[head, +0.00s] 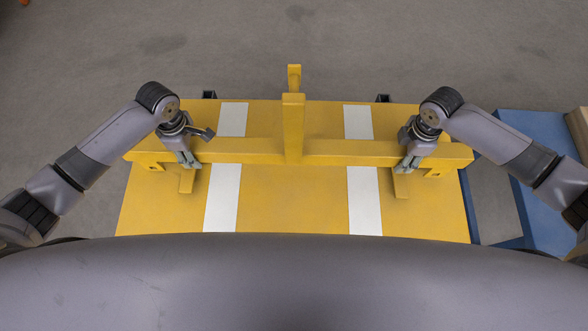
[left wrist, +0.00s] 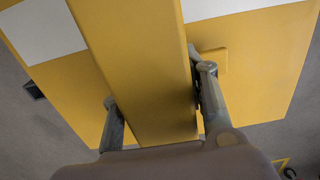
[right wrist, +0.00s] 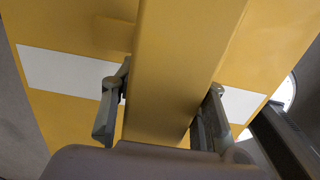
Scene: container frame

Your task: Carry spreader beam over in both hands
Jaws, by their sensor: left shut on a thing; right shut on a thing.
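The yellow spreader beam (head: 250,150) lies across the head view, with an upright post (head: 293,125) at its middle and short feet below. My left gripper (head: 188,162) is shut on the beam near its left end. The left wrist view shows its fingers on both sides of the beam (left wrist: 140,60). My right gripper (head: 405,165) is shut on the beam near its right end. The right wrist view shows its fingers on both sides of the beam (right wrist: 180,60). The beam looks level. I cannot tell whether its feet touch the surface below.
A yellow platform (head: 290,205) with two white stripes (head: 223,195) is under the beam. Dark brackets (head: 209,94) stand at its far edge. A blue structure (head: 535,130) and a tan box (head: 580,130) are at the right. Grey floor (head: 300,50) beyond is clear.

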